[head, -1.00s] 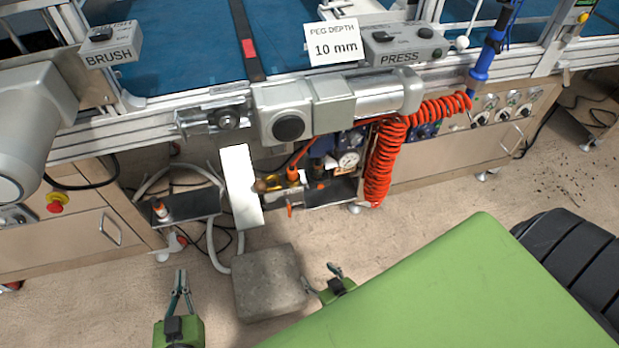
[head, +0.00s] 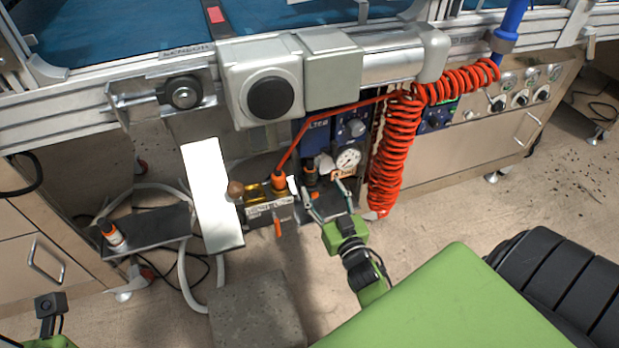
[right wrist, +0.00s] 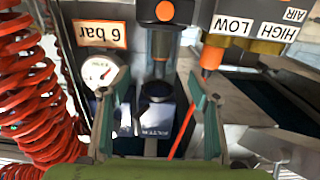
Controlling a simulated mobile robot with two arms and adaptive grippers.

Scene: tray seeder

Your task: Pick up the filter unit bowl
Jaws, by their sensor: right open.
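The filter unit bowl (right wrist: 160,45) is a small smoky cylinder with a black collar and an orange end piece. In the right wrist view, which shows the scene upside down, it joins a blue filter body (right wrist: 155,118). In the head view the bowl (head: 312,172) is small and dark, beside the gauge. My right gripper (head: 321,190) is open in front of it. In the right wrist view the bowl's line lies between the open fingertips (right wrist: 155,80), with nothing gripped. Part of my left arm's end shows at the lower left edge of the head view; its fingers are not visible.
A pressure gauge (head: 348,160) with a 6 bar label is close beside the bowl. A red coiled hose (head: 392,150) hangs right of it. An orange fitting (head: 278,182) and a white plate (head: 208,195) stand left. A grey motor unit (head: 265,85) juts out above.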

